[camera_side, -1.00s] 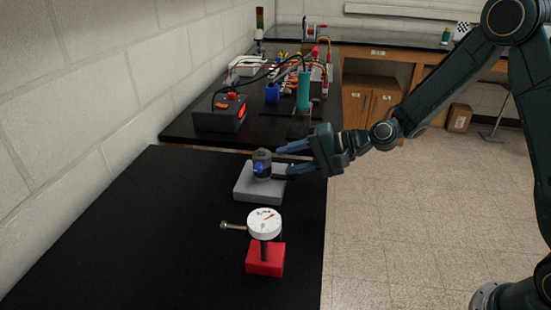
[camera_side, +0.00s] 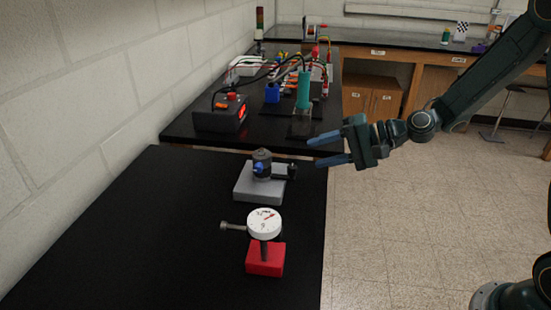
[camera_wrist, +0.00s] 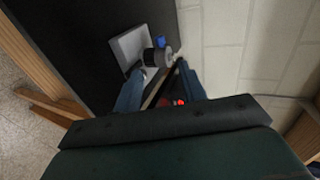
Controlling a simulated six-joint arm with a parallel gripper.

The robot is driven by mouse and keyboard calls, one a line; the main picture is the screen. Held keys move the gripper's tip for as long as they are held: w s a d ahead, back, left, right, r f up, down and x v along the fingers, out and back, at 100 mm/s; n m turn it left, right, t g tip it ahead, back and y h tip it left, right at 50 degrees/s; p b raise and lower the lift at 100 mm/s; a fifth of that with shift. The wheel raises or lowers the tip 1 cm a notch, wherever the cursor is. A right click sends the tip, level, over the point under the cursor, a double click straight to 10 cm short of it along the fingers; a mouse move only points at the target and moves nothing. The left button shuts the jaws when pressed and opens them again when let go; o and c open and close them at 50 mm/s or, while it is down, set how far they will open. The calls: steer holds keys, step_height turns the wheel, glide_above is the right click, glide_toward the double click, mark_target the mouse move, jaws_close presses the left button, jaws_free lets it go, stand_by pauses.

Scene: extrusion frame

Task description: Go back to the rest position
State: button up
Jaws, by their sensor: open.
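My gripper (camera_side: 330,151) is open and empty in the side view, to the right of the near black table's back corner, with its blue fingers pointing left. It is clear of the grey block fixture (camera_side: 258,190), which has a dark cylinder with a blue part (camera_side: 262,164) on top and a small dark piece sticking out on its right. In the wrist view my blue fingers (camera_wrist: 155,85) are spread, and the grey fixture (camera_wrist: 130,45) lies beyond them on the black table.
A dial gauge (camera_side: 264,224) on a red base (camera_side: 265,259) stands at the front of the near table (camera_side: 130,235). The far bench holds a power supply (camera_side: 221,115), cables and a green cylinder (camera_side: 303,90).

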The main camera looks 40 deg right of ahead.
steer(key=s+d+r+n+g+h, duration=0.1)
steer(key=s+d+r+n+h, duration=0.1)
steer(key=s, duration=0.7)
steer(key=s+d+r+n+g+h, duration=0.1)
steer(key=s+r+n+h, duration=0.3)
steer(key=s, duration=0.5)
steer(key=s+d+r+n+g+h, duration=0.1)
steer(key=s+d+r+n+h, duration=0.2)
steer(key=s, duration=0.6)
steer(key=shift+s+d+r+g, duration=0.15)
steer(key=shift+s+d+g, duration=0.1)
steer(key=shift+d+g, duration=0.2)
steer(key=shift+o, duration=0.2)
